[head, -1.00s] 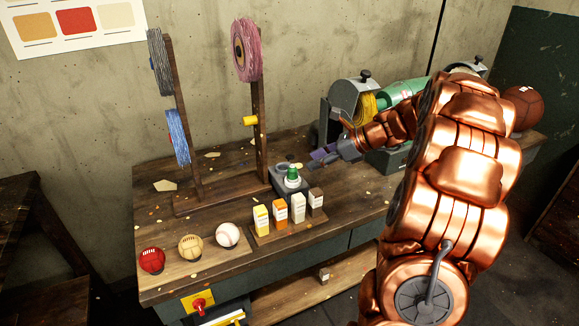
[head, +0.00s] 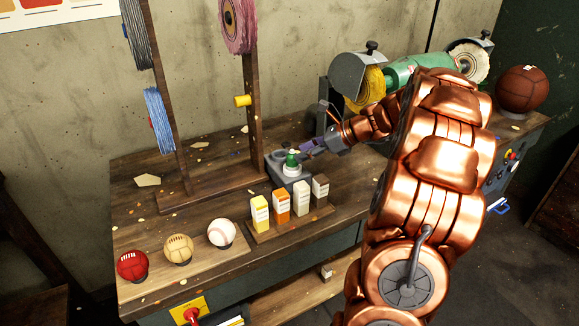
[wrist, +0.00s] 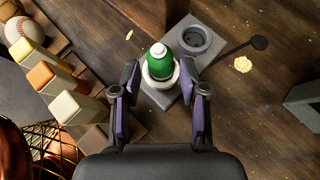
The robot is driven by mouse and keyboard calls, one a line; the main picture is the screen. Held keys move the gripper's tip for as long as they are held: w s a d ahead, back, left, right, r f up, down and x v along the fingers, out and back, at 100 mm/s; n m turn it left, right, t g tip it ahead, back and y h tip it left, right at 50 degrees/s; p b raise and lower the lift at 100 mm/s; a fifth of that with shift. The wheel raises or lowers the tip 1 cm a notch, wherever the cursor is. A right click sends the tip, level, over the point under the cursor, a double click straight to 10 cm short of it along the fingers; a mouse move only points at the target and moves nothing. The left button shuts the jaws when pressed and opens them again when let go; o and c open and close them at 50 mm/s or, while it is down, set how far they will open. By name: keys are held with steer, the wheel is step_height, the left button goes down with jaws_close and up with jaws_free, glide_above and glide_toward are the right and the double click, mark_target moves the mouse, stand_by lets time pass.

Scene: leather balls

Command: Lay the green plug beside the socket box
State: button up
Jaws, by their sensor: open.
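The green plug (head: 291,160) stands upright in a white ring on the grey socket box (head: 286,183), on the workbench. In the wrist view the plug (wrist: 160,63) has a white top, and the socket box (wrist: 222,42) has an empty round socket beside it. My gripper (head: 302,149) is open at the right of the plug in the head view. In the wrist view my gripper (wrist: 160,82) has its purple-padded fingers to the left and right of the plug, with gaps on both sides; contact does not show.
Several small cartons (head: 281,206) stand in front of the box. A baseball (head: 221,233), a tan ball (head: 178,248) and a red ball (head: 132,265) sit at the front left. A wooden stand (head: 255,120) rises behind. A bench grinder (head: 362,75) is at the back right.

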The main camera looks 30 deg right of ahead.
mark_target(285, 166)
steer(key=shift+x, duration=3.65)
jaws_close()
step_height(285, 166, up, 9)
steer(key=d+f+m+t+h+b, duration=0.2)
steer(key=d+f+m+h+b, duration=0.25)
steer(key=d+b, duration=0.55)
steer(key=shift+y, duration=0.35)
steer(key=shift+d+f+b, duration=0.2)
steer(key=shift+f+b, duration=1)
steer(key=shift+f, duration=3.5)
